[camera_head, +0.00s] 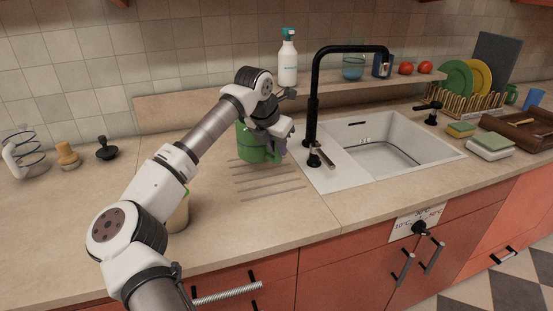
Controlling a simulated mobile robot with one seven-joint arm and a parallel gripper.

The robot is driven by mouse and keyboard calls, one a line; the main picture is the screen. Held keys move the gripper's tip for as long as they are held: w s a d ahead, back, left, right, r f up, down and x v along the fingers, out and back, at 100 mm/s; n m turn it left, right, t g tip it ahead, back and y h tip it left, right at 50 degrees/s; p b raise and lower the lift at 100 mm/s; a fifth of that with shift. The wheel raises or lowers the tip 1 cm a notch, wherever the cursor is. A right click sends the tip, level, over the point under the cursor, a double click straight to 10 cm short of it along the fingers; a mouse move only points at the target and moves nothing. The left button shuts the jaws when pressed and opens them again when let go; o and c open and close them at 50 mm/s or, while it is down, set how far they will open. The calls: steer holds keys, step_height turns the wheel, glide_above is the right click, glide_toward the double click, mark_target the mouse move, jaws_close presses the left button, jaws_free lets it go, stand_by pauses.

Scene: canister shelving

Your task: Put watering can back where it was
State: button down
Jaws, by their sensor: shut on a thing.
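The green watering can (258,151) is on or just above the counter, left of the sink and at the far end of the drain grooves. I cannot tell whether its base touches the counter. My gripper (282,136) is at its upper right side and shut on it. My wrist and gripper cover the can's top and part of its right side, so its handle and spout are hard to make out.
The black faucet (313,105) stands close to the right of my gripper, beside the sink (385,145). A spray bottle (288,58) stands on the ledge (215,104) behind. A beige container (178,215) is partly behind my arm. The left counter (60,225) is mostly clear.

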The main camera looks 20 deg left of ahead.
mark_target(276, 159)
steer(key=shift+f+p, duration=0.55)
steer(key=shift+f, duration=2.05)
steer(key=c, duration=1.3)
jaws_free()
steer(key=shift+f, duration=0.1)
steer(key=shift+r, duration=0.25)
steer(key=b+v, duration=0.2)
steer(key=v, duration=0.9)
steer(key=shift+s+r+b, duration=0.15)
steer(key=shift+r+b, duration=0.25)
